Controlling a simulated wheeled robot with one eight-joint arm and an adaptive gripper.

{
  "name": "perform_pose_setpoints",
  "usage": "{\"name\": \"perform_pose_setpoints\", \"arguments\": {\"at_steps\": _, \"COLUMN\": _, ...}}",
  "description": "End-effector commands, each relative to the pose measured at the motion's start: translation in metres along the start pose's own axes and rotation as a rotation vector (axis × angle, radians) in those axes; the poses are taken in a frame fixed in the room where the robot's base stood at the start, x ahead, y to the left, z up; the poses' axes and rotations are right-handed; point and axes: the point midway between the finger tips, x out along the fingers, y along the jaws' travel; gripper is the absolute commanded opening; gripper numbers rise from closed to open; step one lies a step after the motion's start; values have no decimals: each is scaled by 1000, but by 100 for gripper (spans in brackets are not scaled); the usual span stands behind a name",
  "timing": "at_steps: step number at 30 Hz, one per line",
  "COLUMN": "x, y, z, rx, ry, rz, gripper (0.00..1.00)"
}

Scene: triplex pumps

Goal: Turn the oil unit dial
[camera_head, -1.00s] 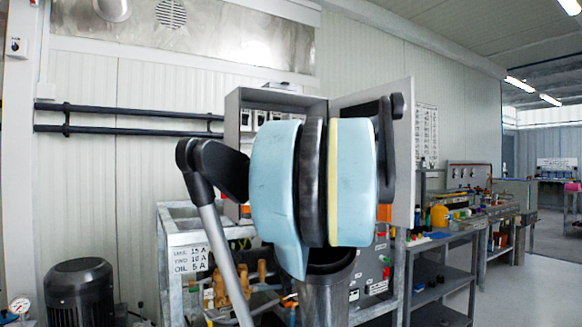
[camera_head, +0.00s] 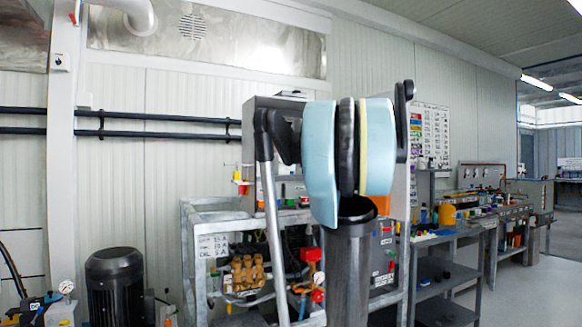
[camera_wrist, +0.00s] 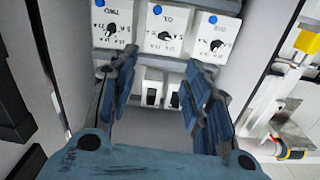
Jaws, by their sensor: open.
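Three white units with black dials sit in a row at the top of the wrist view: a left dial (camera_wrist: 112,30), a middle dial (camera_wrist: 165,37) and a right dial (camera_wrist: 218,45). Each unit has a blue round spot above its dial. The labels are too blurred to tell surely which is the oil unit. My gripper (camera_wrist: 160,75) is open and empty, with its blue ridged fingers spread below the dials, apart from them in the picture. In the head view my arm hides the gripper and most of the open grey cabinet (camera_head: 250,130).
Below the dials are smaller white units with black switches (camera_wrist: 152,95). Cabinet walls flank the fingers. A pump frame (camera_head: 190,240) with brass parts (camera_head: 248,272) and a black motor (camera_head: 115,285) stand below. A workbench (camera_head: 470,225) runs to the right.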

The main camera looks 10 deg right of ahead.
Motion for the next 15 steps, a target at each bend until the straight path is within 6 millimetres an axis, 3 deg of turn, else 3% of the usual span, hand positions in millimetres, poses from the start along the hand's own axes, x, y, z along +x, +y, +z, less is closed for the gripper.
{"name": "perform_pose_setpoints", "arguments": {"at_steps": 15, "x": 78, "y": -12, "z": 1, "rx": 0, "ry": -1, "rz": -15, "gripper": 45}}
